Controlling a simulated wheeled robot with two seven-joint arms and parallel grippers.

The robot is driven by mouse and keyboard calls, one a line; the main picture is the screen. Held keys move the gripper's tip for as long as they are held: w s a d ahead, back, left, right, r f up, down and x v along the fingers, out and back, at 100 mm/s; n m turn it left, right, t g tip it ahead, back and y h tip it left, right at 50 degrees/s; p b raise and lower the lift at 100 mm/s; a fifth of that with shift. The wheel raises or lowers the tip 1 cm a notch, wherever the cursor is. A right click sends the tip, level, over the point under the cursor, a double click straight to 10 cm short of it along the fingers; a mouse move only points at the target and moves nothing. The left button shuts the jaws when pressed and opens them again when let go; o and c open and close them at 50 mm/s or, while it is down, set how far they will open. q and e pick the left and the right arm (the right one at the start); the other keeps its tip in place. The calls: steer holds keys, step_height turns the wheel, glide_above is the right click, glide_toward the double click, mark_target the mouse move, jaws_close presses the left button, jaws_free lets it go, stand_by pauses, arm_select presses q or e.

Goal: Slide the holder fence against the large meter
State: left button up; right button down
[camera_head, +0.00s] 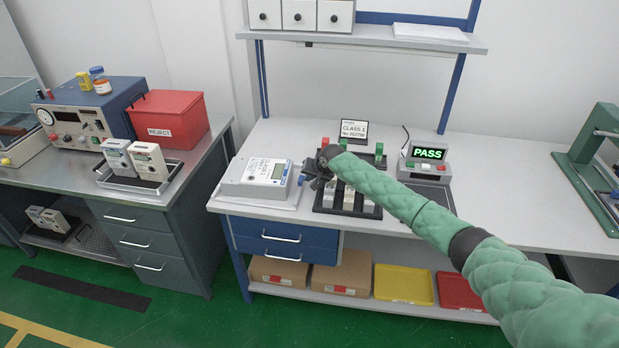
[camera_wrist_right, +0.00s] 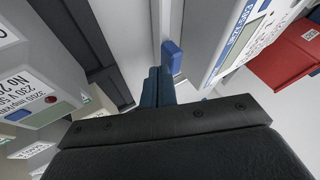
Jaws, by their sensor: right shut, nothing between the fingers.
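The large meter (camera_head: 262,172), a pale box with a small display, lies on a light holder plate (camera_head: 250,203) at the left end of the main bench. It also shows at the upper right of the right wrist view (camera_wrist_right: 232,45). There a blue tab (camera_wrist_right: 172,55) stands by a pale strip left of the meter; this looks like the holder fence, with a gap to the meter. My right gripper (camera_head: 318,170) is right of the meter. Its fingers (camera_wrist_right: 159,84) are shut and empty, close to the tab; contact is unclear. My left gripper is out of view.
A black rack (camera_head: 365,210) with small meters stands right under my right arm. Behind are a CLASS 1 sign (camera_head: 354,131) and a PASS display (camera_head: 427,154). A red REJECT bin (camera_head: 170,120) sits on the left bench.

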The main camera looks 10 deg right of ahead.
mark_target(300, 179)
steer(key=a, duration=0.1)
steer(key=w+a, duration=0.1)
steer(key=a, duration=0.1)
steer(key=shift+w+a+b, duration=0.2)
steer(key=shift+a+b, duration=0.05)
steer(key=shift+b, duration=0.1)
steer(key=shift+w+a, duration=0.15)
steer(key=shift+a, duration=0.25)
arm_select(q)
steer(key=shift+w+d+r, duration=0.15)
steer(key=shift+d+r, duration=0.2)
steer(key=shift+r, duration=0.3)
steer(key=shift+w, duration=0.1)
